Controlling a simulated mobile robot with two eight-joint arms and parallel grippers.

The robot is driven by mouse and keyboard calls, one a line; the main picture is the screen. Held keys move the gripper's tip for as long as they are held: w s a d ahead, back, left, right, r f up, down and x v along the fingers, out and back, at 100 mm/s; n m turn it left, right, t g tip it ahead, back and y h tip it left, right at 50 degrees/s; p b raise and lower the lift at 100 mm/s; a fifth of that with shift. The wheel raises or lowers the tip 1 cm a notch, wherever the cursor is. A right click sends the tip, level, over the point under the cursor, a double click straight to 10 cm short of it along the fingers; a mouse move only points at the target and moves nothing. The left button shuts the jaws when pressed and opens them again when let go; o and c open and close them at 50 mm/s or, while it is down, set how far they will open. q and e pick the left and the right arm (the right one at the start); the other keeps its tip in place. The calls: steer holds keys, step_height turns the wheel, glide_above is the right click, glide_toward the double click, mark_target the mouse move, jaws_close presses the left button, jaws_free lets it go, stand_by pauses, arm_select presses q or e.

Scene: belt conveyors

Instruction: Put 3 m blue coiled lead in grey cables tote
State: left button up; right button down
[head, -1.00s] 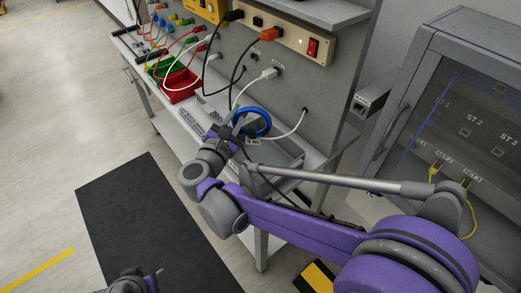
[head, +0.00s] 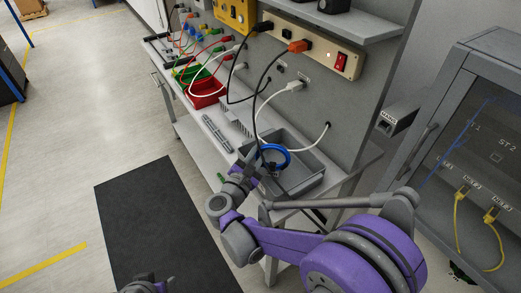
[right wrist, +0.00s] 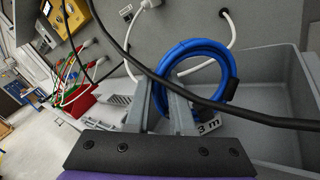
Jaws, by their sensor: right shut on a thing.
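The blue coiled lead (head: 274,149) is held between the fingers of my right gripper (head: 262,170), which is shut on it. In the right wrist view the blue coil (right wrist: 181,54) stands upright beyond the fingertips (right wrist: 168,108), with a black tie on its right and a "3 m" tag below. The grey tote (head: 313,186) is on the bench, and its wall also shows in the right wrist view (right wrist: 268,72). The coil overlaps the tote's left end; I cannot tell how far below the rim it is. My left gripper (head: 147,286) is partly visible at the bottom edge.
A red bin (head: 206,96) and a green bin (head: 187,74) stand farther left on the bench. Black and white leads hang from the panel (head: 330,50) near the tote, and a black cable crosses the right wrist view. A cabinet (head: 468,150) stands at right.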

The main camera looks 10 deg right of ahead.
steer(key=shift+f, duration=0.25)
steer(key=c, duration=0.8)
jaws_free()
steer(key=shift+r, duration=0.1)
steer(key=shift+r, duration=0.1)
